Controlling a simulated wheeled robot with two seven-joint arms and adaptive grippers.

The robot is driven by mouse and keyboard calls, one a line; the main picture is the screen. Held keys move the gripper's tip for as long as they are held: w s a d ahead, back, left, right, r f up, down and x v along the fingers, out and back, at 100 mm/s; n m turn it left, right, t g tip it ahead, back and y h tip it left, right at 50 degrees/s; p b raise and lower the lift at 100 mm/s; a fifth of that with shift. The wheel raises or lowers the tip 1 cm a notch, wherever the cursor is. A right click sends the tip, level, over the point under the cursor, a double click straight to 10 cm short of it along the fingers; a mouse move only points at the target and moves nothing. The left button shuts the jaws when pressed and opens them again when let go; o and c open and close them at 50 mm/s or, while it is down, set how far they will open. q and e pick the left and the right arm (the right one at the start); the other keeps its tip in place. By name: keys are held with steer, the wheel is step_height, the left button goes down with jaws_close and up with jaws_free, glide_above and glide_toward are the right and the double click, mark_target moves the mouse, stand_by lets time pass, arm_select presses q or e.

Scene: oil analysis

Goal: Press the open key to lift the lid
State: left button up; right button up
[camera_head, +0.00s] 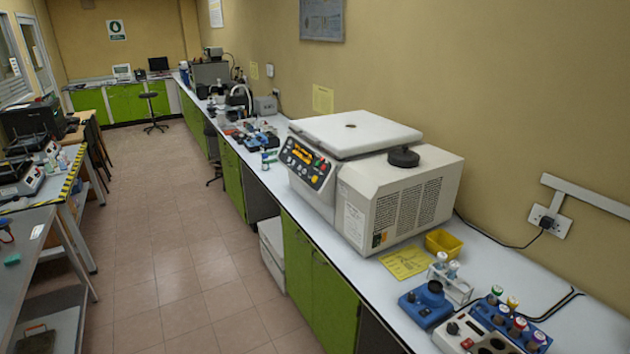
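A large off-white centrifuge (346,218) stands on the long white bench at the right. Its lid (355,134) is down on top, flat and white with a small dark spot. The control panel (305,164) is dark with several yellow, red and green keys and faces left toward the aisle. The key labels are too small to read, so I cannot tell which is the open key. A round black knob or cap (403,157) sits on the top right of the machine. Neither of my grippers is in view.
A yellow tray (443,242), a yellow sheet (405,262), a tube rack (451,284), a blue mixer (426,304) and a block with capped tubes (490,330) stand right of the centrifuge. The tiled aisle (170,260) is clear. Other benches line the left.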

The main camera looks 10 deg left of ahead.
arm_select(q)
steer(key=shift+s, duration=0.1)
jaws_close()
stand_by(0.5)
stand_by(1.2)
